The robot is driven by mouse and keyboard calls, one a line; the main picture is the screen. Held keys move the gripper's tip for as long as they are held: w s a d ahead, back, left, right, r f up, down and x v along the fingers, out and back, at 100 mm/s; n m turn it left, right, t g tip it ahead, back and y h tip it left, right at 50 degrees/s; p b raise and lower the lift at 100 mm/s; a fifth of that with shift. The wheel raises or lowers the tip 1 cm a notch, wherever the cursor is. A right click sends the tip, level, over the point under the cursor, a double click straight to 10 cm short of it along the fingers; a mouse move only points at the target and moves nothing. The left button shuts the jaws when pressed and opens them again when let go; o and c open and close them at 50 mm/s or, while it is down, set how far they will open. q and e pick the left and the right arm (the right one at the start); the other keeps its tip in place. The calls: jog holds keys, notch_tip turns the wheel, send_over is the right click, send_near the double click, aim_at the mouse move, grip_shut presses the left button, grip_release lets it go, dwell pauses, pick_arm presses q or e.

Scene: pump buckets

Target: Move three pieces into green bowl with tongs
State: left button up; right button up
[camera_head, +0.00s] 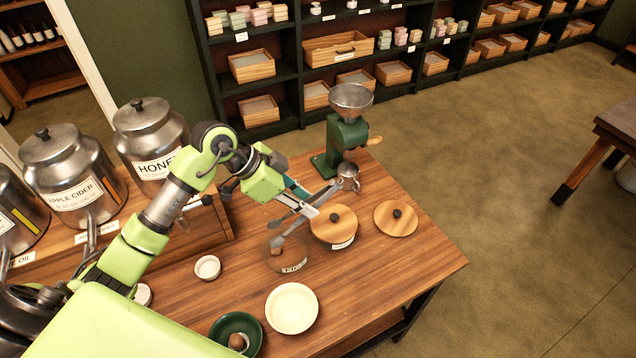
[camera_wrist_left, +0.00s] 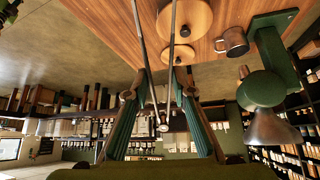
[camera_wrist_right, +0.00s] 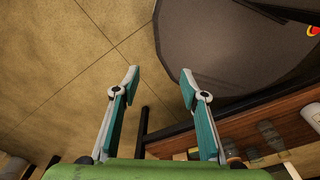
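My left gripper (camera_head: 308,208) is shut on metal tongs (camera_head: 290,226), whose tips point down to the left, at the opening of a labelled glass jar (camera_head: 290,262). What the tips touch inside it is too small to tell. The tongs also show between the fingers in the left wrist view (camera_wrist_left: 172,60). The green bowl (camera_head: 217,328) is at the table's near side, with a brown piece (camera_head: 237,341) in it. My right gripper (camera_wrist_right: 160,85) is open and empty in the right wrist view, away from the tabletop.
A cream bowl (camera_head: 291,308) stands right of the green bowl. A small white cup (camera_head: 207,267) is left of the jar. A lidded jar (camera_head: 334,226), a loose wooden lid (camera_head: 396,219), a metal mug (camera_head: 348,177) and a green grinder (camera_head: 346,140) stand nearby. The table's right front is clear.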

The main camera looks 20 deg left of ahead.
pick_arm(q)
jog(key=shift+w+a+f+m+g+y+p, duration=0.2)
jog(key=shift+w+f+p, duration=0.2)
jog(key=shift+w+f, duration=0.2)
jog(key=shift+w+a+f+m+g+y+p, duration=0.1)
jog(key=shift+w+f+g+p, duration=0.1)
jog(key=shift+w+f+p, duration=0.35)
notch_tip(320, 180, down, 6)
jog(key=b, duration=0.7)
jog(key=shift+w+f, duration=0.15)
pick_arm(e)
jog(key=f, duration=0.2)
jog(key=d+f, duration=0.1)
jog(key=f, duration=0.1)
jog(key=shift+w+d+f, duration=0.1)
jog(key=shift+w, duration=0.15)
jog(key=shift+a+r, duration=0.25)
jog(key=shift+r, duration=0.15)
